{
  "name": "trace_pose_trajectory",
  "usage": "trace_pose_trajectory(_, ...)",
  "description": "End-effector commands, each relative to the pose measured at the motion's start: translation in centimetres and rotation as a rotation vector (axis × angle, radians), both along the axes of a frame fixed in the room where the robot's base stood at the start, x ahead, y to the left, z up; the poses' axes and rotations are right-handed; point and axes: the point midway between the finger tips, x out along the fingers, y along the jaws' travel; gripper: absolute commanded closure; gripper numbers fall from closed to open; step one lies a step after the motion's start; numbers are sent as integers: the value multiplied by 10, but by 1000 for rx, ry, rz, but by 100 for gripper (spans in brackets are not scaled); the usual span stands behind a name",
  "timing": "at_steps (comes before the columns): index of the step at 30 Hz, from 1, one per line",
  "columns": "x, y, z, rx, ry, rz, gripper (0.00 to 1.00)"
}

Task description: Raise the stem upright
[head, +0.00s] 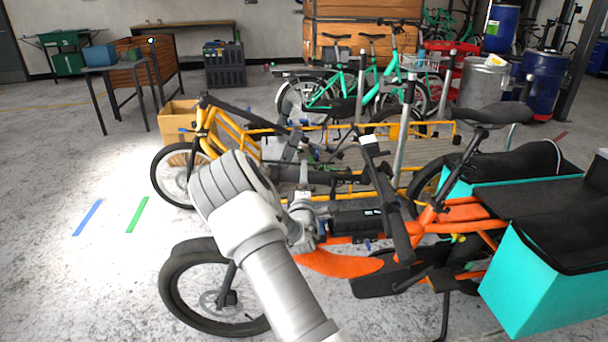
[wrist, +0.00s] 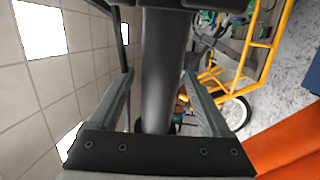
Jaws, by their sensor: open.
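The stem (head: 340,179) is a dark tube on the orange cargo bike (head: 340,263). It lies folded over, close to level, with the black handlebar (head: 388,205) at its right end. In the wrist view the stem (wrist: 162,70) runs between the two fingers of my gripper (wrist: 160,76), with a dark crosspiece at the top. The fingers stand apart on either side of it, and gaps show beside the tube. In the head view my gripper (head: 303,212) is at the bike's front, partly hidden by my arm.
A yellow cargo bike (head: 207,130) stands close behind, with a cardboard box (head: 177,118) beside it. Teal bags (head: 525,285) and a black saddle (head: 480,113) are at the right. Grey posts (head: 404,135) rise behind the handlebar.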

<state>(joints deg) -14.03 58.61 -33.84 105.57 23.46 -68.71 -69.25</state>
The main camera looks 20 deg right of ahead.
Motion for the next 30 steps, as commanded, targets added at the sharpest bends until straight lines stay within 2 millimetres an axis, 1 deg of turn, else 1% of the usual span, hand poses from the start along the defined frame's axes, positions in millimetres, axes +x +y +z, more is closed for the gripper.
trace_pose_trajectory(1, 7, -4, 0, 0, -2, 0, 19)
trace_pose_trajectory(3, 15, -7, 1, 0, -2, 0, 19)
trace_pose_trajectory(7, 24, -12, 3, 1, -1, -1, 19)
trace_pose_trajectory(11, 29, -14, 4, 0, 1, 0, 19)
trace_pose_trajectory(18, 29, -14, 5, 0, 1, 0, 19)
trace_pose_trajectory(19, 29, -14, 5, 0, 1, 0, 20)
trace_pose_trajectory(23, 29, -14, 5, 1, 0, 0, 44)
trace_pose_trajectory(24, 29, -14, 5, 1, 0, 0, 51)
trace_pose_trajectory(26, 29, -14, 5, 1, 0, 0, 62)
trace_pose_trajectory(27, 29, -14, 5, 1, 0, 0, 69)
trace_pose_trajectory(29, 29, -14, 5, 1, 0, 0, 80)
trace_pose_trajectory(30, 29, -14, 5, 1, 0, 0, 87)
